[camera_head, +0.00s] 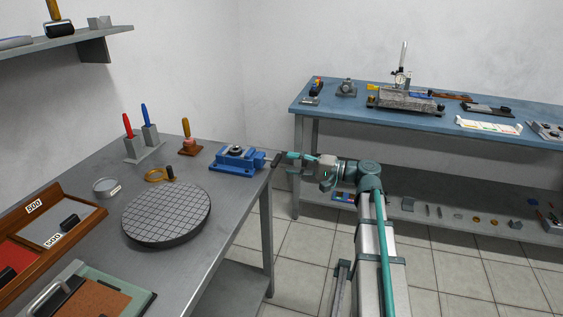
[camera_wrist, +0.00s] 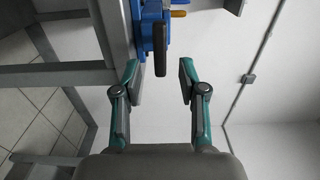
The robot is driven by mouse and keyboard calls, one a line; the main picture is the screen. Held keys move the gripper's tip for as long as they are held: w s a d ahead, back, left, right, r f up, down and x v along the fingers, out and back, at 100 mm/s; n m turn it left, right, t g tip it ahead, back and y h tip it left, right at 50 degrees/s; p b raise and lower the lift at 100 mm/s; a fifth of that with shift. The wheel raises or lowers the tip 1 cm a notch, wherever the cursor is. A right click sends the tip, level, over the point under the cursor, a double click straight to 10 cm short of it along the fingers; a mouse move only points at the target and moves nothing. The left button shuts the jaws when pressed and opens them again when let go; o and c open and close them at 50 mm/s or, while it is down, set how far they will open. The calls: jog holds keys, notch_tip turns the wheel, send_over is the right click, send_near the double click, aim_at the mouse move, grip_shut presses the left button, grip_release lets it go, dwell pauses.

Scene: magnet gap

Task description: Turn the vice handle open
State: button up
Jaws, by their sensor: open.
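A blue vice (camera_head: 237,161) sits at the right edge of the grey workbench. It also shows at the top of the wrist view (camera_wrist: 147,29). Its dark handle (camera_wrist: 160,50) sticks out past the bench edge and looks upright in the wrist view. In the head view the handle (camera_head: 276,159) is small, just left of my fingers. My gripper (camera_wrist: 159,78) is open, with teal and grey fingers. The handle's near end shows between the two fingertips, with a gap on each side. My gripper (camera_head: 287,157) reaches in from the right in the head view.
The workbench (camera_head: 226,232) also holds a round gridded plate (camera_head: 167,214), a stamp-like tool (camera_head: 189,145) and a stand with red and blue handles (camera_head: 144,150). A blue-topped bench (camera_head: 340,107) stands behind my arm. Free floor lies between the benches.

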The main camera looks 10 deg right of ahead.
jog(key=v, duration=0.6)
jog(key=shift+d, duration=0.15)
jog(key=shift+s, duration=0.1)
